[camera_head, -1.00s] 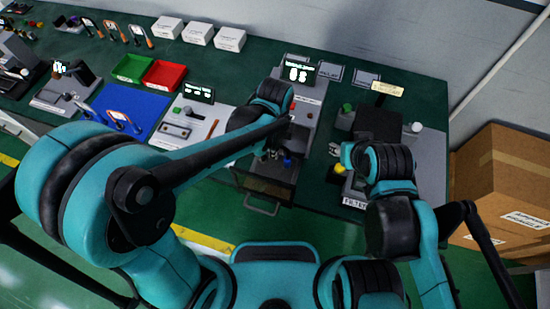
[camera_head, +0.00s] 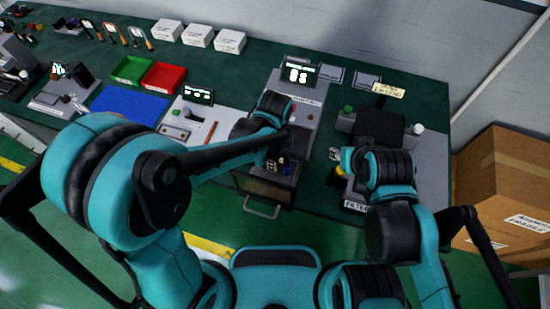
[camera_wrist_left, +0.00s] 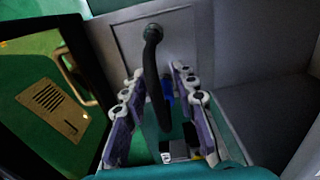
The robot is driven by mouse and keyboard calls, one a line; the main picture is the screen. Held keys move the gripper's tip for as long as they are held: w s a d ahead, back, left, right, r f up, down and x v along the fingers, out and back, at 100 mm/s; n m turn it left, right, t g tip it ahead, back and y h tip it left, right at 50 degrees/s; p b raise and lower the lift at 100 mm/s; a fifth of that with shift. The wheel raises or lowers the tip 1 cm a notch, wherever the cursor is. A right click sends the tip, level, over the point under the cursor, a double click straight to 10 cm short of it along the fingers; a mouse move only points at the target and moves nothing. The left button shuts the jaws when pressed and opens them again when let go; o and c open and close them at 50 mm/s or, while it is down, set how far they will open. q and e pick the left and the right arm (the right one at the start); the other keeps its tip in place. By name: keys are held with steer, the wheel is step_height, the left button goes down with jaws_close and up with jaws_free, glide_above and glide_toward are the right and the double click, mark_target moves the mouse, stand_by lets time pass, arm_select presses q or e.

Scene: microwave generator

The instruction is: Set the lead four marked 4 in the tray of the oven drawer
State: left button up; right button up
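The oven drawer (camera_head: 262,189) is pulled out at the front of the grey oven unit (camera_head: 301,112). My left gripper (camera_head: 272,162) is over its tray, partly hidden by my forearm. In the left wrist view the fingers of my left gripper (camera_wrist_left: 159,70) are apart. A black, curved, cable-like piece (camera_wrist_left: 152,75) runs between them with room on each side. No number 4 is readable on it. Small blue (camera_wrist_left: 167,90) and white pieces lie below the fingers. My right gripper (camera_head: 337,156) is beside the right-hand unit, its fingers too small to judge.
The drawer handle (camera_head: 263,211) sticks out at the front. A green bin (camera_head: 132,70), a red bin (camera_head: 163,76) and a blue mat (camera_head: 128,104) lie to the left. White boxes (camera_head: 197,36) stand at the back. A cardboard box (camera_head: 505,195) stands at the right.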

arm_select(q)
steer(key=shift+r, duration=0.1)
steer(key=shift+r+p, duration=0.3)
steer(key=shift+r, duration=0.05)
step_height(320, 180, up, 11)
steer(key=p, duration=0.3)
steer(key=shift+f, duration=0.1)
steer(key=shift+a+r, duration=0.1)
steer(key=shift+r, duration=0.25)
steer(key=s+a+r+n+t, duration=0.2)
steer(key=a+n+t, duration=0.1)
steer(key=a+n, duration=0.6)
steer(key=s+a+r+n+t, duration=0.2)
steer(key=a+n, duration=0.6)
steer(key=n, duration=0.4)
steer(key=shift+s+a+r+n+t, duration=0.35)
steer(key=shift+s+t, duration=0.25)
steer(key=shift+t, duration=0.5)
